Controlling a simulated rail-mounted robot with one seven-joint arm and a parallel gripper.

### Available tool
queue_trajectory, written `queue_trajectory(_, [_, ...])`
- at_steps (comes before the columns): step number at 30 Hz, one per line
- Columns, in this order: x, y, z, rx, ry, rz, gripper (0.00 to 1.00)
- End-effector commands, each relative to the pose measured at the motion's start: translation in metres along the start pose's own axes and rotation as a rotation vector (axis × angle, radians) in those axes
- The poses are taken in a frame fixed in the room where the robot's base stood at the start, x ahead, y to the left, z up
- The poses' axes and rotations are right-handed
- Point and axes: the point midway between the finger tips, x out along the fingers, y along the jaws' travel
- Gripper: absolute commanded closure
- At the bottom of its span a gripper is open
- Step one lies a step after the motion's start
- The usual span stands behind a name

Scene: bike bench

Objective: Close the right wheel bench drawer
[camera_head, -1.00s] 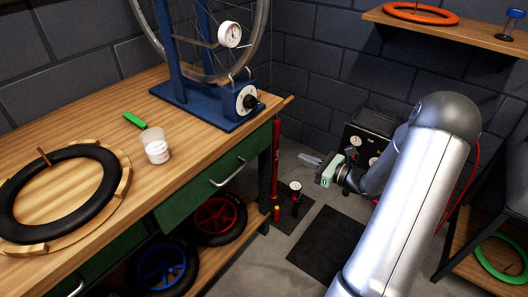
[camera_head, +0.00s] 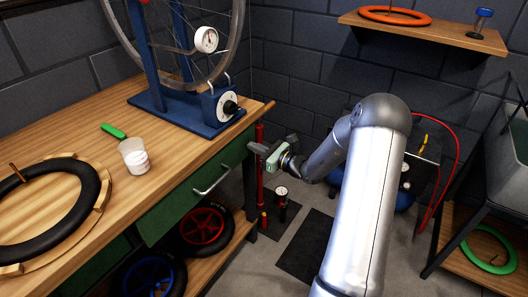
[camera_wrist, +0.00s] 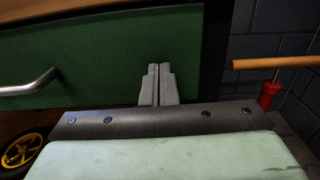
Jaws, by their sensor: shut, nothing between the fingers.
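The right drawer of the wheel bench has a green front (camera_head: 185,197) with a silver bar handle (camera_head: 211,179). Its left end seems to stand out a little from the darker green panel beside it. My gripper (camera_head: 252,148) is at the right end of this front, right of the handle. In the wrist view my gripper (camera_wrist: 158,68) is shut and empty, its fingertips pointing at the green front (camera_wrist: 110,65). The handle (camera_wrist: 30,88) is at the left there. I cannot tell whether the fingertips touch the front.
The wooden bench top (camera_head: 90,110) carries a blue truing stand (camera_head: 185,110), a white cup (camera_head: 134,158) and a tyre (camera_head: 60,215). A red pump (camera_head: 260,170) stands just beyond the bench's right end. Wheels (camera_head: 203,225) lie on the lower shelf. Floor right of the bench is partly clear.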

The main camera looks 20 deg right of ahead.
Motion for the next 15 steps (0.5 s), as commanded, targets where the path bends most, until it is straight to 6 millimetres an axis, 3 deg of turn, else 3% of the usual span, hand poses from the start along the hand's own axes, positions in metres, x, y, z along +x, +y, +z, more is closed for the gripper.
queue_trajectory(11, [0.002, 0.0, 0.0, 0.001, 0.0, 0.0, 1.0])
queue_trajectory(15, [0.015, 0.0, -0.001, 0.0, 0.0, 0.001, 1.0])
